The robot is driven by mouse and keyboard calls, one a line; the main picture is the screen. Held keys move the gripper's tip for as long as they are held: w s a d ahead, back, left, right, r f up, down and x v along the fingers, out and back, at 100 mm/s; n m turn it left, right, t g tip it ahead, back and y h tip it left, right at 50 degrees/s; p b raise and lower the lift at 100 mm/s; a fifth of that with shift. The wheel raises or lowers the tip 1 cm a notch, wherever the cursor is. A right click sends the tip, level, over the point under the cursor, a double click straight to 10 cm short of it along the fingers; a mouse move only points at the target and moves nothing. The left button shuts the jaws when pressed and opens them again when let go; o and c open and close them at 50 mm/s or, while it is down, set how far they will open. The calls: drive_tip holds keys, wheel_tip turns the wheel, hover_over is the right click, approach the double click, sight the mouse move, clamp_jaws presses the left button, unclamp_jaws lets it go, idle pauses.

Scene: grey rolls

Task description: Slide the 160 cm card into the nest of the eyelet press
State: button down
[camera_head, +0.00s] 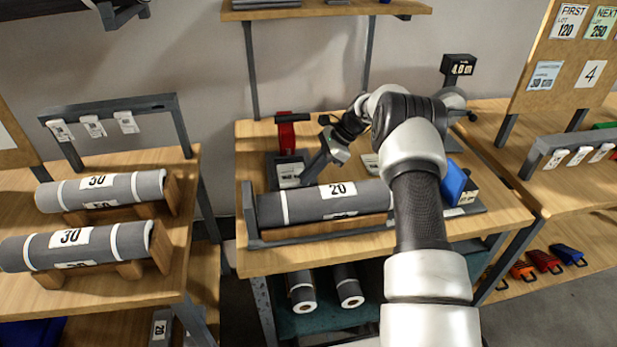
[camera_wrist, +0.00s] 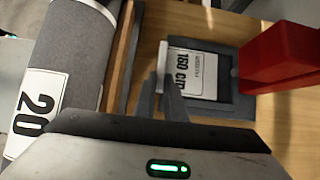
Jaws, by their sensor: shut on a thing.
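The white 160 cm card (camera_wrist: 194,75) lies flat, mostly within the dark grey nest (camera_wrist: 228,106) of the eyelet press in the wrist view. Its left edge is at my gripper (camera_wrist: 168,88), which is shut on it; the fingers hide part of that edge. The red eyelet press (camera_wrist: 280,58) stands at the right of the card. In the head view the press (camera_head: 286,133) stands at the back left of the middle table, with the card (camera_head: 289,172) low in front of it. My gripper (camera_head: 304,181) reaches down beside the card from the right. Whether the card is fully seated, I cannot tell.
A grey roll marked 20 (camera_head: 310,206) lies in a cradle just in front of the press, close to my gripper. Another white card or label (camera_head: 371,164) and a blue block (camera_head: 453,180) are to the right. Rolls marked 30 (camera_head: 75,245) lie on the left table.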

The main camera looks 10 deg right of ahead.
drive_tip(key=shift+w+f+b, duration=0.1)
drive_tip(key=shift+w+b, duration=0.55)
drive_tip(key=shift+w, duration=0.75)
drive_tip(key=shift+w, duration=0.15)
drive_tip(key=c, duration=1.7)
unclamp_jaws()
drive_tip(key=shift+c, duration=0.2)
